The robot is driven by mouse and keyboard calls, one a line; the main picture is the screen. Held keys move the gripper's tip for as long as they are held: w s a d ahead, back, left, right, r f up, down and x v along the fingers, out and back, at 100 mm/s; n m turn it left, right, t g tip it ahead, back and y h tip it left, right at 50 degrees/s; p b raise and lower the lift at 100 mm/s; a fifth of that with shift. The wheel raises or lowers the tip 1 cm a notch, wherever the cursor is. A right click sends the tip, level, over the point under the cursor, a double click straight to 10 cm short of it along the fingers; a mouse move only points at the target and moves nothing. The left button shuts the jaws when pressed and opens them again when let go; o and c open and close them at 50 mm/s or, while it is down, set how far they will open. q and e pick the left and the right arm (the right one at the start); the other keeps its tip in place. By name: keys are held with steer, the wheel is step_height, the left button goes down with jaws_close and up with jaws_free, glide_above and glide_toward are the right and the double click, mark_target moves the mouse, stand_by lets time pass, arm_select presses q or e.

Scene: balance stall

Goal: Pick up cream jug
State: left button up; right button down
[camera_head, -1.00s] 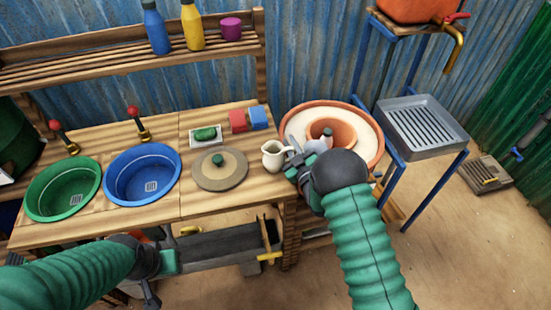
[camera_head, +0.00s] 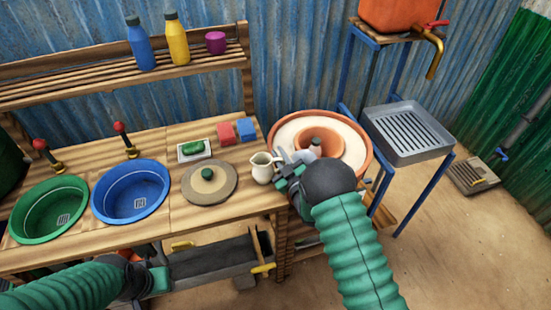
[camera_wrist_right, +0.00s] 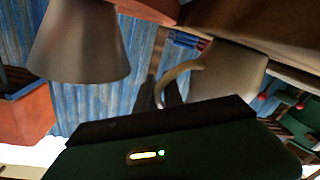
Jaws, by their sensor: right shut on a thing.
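The cream jug (camera_head: 261,169) is at the right end of the wooden counter, upright. My right gripper (camera_head: 283,166) comes to it from the right and is shut on its handle. In the right wrist view the pale jug (camera_wrist_right: 228,76) shows large, with its curved handle running down to the dark gripper (camera_wrist_right: 160,100); the fingertips are partly hidden. I cannot tell whether the jug's base touches the counter. My left gripper (camera_head: 148,278) is low in front of the counter, away from the jug, and its jaws are unclear.
A round board with a green knob (camera_head: 208,182) lies left of the jug. A round terracotta-rimmed basin (camera_head: 362,175) stands close behind my right gripper.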

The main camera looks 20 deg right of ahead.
steer(key=s+a+r, duration=0.1)
steer(key=s+r, duration=0.1)
steer(key=s, duration=0.6)
steer(key=s+a+r, duration=0.1)
steer(key=s+r, duration=0.2)
steer(key=s, duration=0.4)
steer(key=shift+s, duration=0.4)
stand_by(2.6)
